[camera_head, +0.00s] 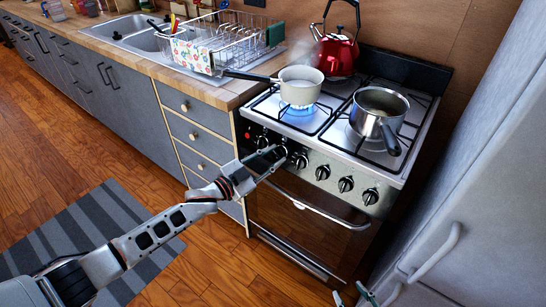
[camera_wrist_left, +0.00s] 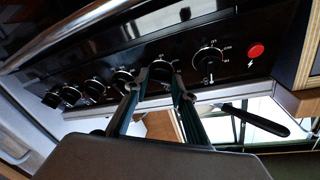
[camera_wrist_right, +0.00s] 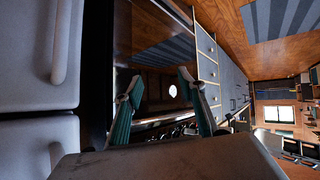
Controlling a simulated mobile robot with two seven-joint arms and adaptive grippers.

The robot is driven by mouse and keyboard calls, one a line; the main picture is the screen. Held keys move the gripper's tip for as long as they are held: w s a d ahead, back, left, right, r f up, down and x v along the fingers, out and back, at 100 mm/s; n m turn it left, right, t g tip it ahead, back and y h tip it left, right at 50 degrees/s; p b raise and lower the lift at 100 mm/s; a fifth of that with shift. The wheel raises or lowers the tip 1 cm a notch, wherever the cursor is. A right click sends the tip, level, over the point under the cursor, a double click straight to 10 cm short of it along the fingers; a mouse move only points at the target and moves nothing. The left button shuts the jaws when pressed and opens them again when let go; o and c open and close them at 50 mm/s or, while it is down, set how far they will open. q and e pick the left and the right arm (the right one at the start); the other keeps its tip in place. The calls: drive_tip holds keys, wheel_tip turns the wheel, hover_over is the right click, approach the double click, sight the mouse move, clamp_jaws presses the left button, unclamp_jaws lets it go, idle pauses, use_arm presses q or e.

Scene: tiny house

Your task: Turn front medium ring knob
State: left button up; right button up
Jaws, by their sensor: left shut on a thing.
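The stove's black control knobs run in a row along the front panel (camera_head: 334,183), with a red button (camera_wrist_left: 256,50) at one end. My left gripper (camera_head: 282,159) is at the second knob from that button. In the left wrist view its fingertips are on either side of this knob (camera_wrist_left: 160,73), shut on it. The first knob (camera_wrist_left: 209,58) beside the button is free. The other knobs also show, such as the third (camera_wrist_left: 122,78). My right gripper (camera_head: 352,296) is low beside the fridge. The right wrist view shows its fingers (camera_wrist_right: 158,88) apart and empty.
A blue flame burns under a white pot (camera_head: 300,87) at the stove's front left. A red kettle (camera_head: 336,52) stands behind it and a steel pot (camera_head: 379,112) to the right. The oven handle (camera_head: 318,207) runs below the knobs. The fridge (camera_head: 480,190) stands close at right.

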use_arm(q)
drive_tip(key=shift+w+a+r+m+g, duration=0.1)
drive_tip(key=shift+m+g, duration=0.15)
drive_tip(key=shift+m, duration=0.35)
drive_tip(key=shift+r+m+g, duration=0.1)
drive_tip(key=shift+m+g, duration=0.15)
drive_tip(key=shift+m, duration=0.35)
drive_tip(key=m+g+p, duration=0.1)
drive_tip(key=m, duration=0.2)
drive_tip(key=shift+r, duration=0.1)
drive_tip(key=shift+w+m+g+p, duration=0.1)
drive_tip(key=shift+m+g+p, duration=0.2)
drive_tip(key=shift+m+p, duration=0.3)
drive_tip(key=m+g+p, duration=0.1)
drive_tip(key=m+p, duration=0.1)
drive_tip(key=m, duration=0.2)
drive_tip(key=shift+r, duration=0.1)
drive_tip(key=shift+m+g+p, duration=0.35)
drive_tip(key=shift+m+g, duration=0.05)
drive_tip(key=shift+m, duration=0.5)
drive_tip(key=shift+m+y, duration=0.4)
use_arm(e)
drive_tip(key=shift+a+r, duration=0.15)
drive_tip(key=shift+r, duration=1.1)
drive_tip(key=shift+a+r, duration=0.15)
drive_tip(key=shift+r, duration=1.1)
drive_tip(key=shift+f, duration=0.1)
